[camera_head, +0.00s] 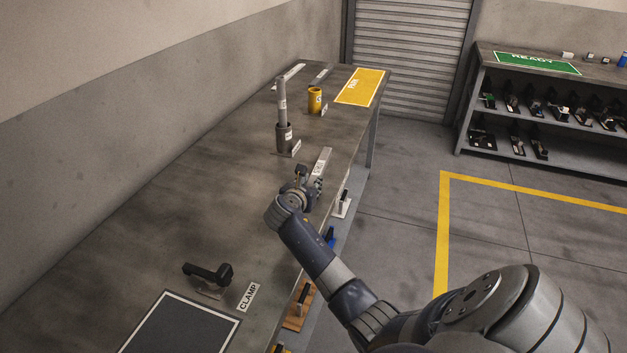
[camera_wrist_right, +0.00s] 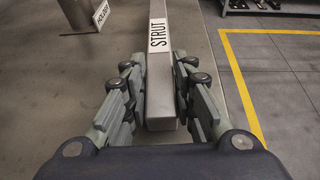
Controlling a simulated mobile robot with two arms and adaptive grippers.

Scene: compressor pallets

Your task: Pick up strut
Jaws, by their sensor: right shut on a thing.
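The strut (camera_head: 321,162) is a pale grey metal bar lying lengthwise along the long workbench (camera_head: 205,190), close to its right edge. In the right wrist view the strut (camera_wrist_right: 161,96) runs straight away from me, with its near end between the fingers and a white STRUT label (camera_wrist_right: 158,32) beyond them. My right gripper (camera_head: 306,181) is shut on the strut near this end; in the right wrist view the fingers (camera_wrist_right: 160,105) flank it on both sides. I cannot tell whether the strut touches the bench top. My left gripper is not in view.
A grey holder (camera_head: 284,140) with an upright rod stands beyond the strut. A black clamp (camera_head: 207,272) lies near the front. A shelf unit (camera_head: 550,72) stands across open floor.

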